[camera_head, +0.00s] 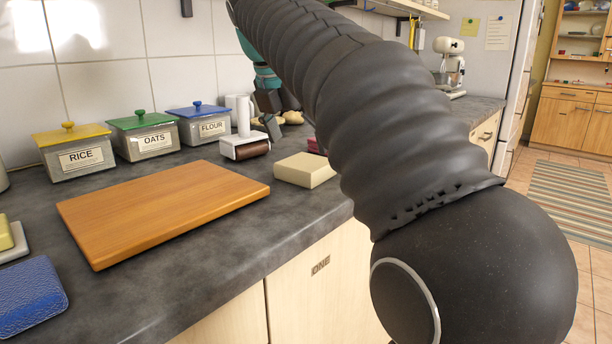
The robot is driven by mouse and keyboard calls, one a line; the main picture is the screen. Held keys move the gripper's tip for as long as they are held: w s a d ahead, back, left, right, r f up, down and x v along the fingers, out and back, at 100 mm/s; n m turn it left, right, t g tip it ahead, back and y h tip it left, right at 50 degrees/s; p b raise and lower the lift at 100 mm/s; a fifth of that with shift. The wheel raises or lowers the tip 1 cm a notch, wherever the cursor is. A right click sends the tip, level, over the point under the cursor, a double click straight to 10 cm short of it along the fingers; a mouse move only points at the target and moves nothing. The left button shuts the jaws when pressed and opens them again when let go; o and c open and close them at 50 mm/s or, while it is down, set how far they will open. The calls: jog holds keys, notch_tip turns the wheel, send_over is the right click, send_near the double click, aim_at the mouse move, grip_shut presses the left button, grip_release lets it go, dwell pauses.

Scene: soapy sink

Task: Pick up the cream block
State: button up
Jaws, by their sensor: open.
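The cream block (304,170) lies flat on the dark grey countertop, right of the wooden board and near the counter's front edge. My gripper (268,114) is open, behind and left of the block and above the counter, close to a white holder. It is apart from the block. My own dark arm crosses the right half of the view and hides part of the gripper's wrist and the counter behind the block.
The wooden board (160,210) lies left of the block. A white holder with a brown roll (245,148) stands behind it. Rice (80,155), oats (145,140) and flour (205,128) canisters line the wall. A dark red object (316,146) is partly hidden by my arm.

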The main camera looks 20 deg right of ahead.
aim_at(308, 170)
jog(key=b+x, duration=0.1)
jog(key=x, duration=0.3)
jog(key=shift+d+f, duration=0.1)
jog(key=shift+f, duration=0.15)
jog(key=shift+s, duration=0.1)
jog(key=c, duration=1.1)
jog(key=shift+r, duration=0.2)
notch_tip(308, 170, up, 4)
jog(key=shift+r+p, duration=0.15)
jog(key=shift+p, duration=0.75)
jog(key=d+r, duration=0.6)
jog(key=d, duration=0.5)
jog(key=shift+d+r+p, duration=0.2)
jog(key=shift+d+p, duration=0.1)
jog(key=shift+p, duration=0.1)
